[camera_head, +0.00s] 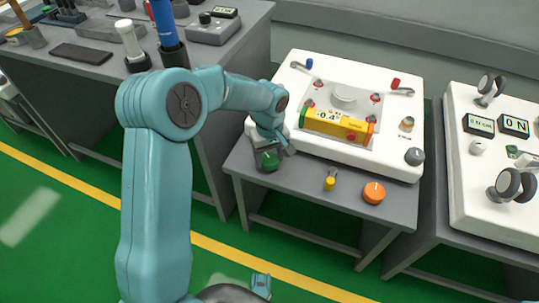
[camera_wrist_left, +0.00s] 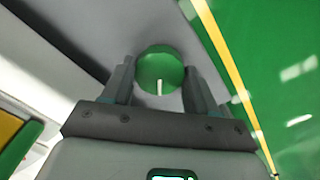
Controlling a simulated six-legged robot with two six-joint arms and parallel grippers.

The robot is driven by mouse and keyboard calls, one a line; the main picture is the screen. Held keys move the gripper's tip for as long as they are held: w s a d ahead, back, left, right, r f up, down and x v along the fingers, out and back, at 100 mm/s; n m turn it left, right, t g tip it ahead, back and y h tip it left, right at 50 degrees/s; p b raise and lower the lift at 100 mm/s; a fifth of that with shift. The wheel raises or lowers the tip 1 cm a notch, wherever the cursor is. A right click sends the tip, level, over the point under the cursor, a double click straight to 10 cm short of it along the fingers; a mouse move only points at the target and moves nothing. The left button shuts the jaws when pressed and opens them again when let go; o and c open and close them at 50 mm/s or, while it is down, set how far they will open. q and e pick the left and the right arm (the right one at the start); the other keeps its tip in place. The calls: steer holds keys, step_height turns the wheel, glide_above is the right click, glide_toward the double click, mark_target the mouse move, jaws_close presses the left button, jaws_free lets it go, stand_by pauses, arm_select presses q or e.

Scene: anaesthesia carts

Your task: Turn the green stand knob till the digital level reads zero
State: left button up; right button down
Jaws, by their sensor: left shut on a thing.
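The green stand knob (camera_head: 270,165) is at the front left corner of the middle cart. My left gripper (camera_head: 269,155) is shut on it from above, hiding part of it. In the left wrist view the round green knob (camera_wrist_left: 158,66) sits between the two fingers of my left gripper (camera_wrist_left: 158,85). Its white mark points toward the gripper's palm. The yellow digital level (camera_head: 338,126) lies on a grey plate (camera_head: 376,102) on the white stand (camera_head: 301,62), and its display appears to read -0.4.
An orange knob (camera_head: 374,192), a small yellow-based switch (camera_head: 330,181) and a grey knob (camera_head: 414,156) are to the right. A white unit with displays (camera_head: 460,205) stands further right. A dark bench (camera_head: 215,70) with holders is at the back left.

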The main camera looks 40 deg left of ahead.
mark_target(270, 159)
arm_select(q)
steer(key=shift+n, duration=0.6)
steer(key=o, duration=1.1)
steer(key=shift+c, duration=0.2)
step_height(270, 159, up, 16)
steer(key=p, duration=0.5)
steer(key=shift+r+p, duration=0.2)
steer(key=shift+p, duration=0.15)
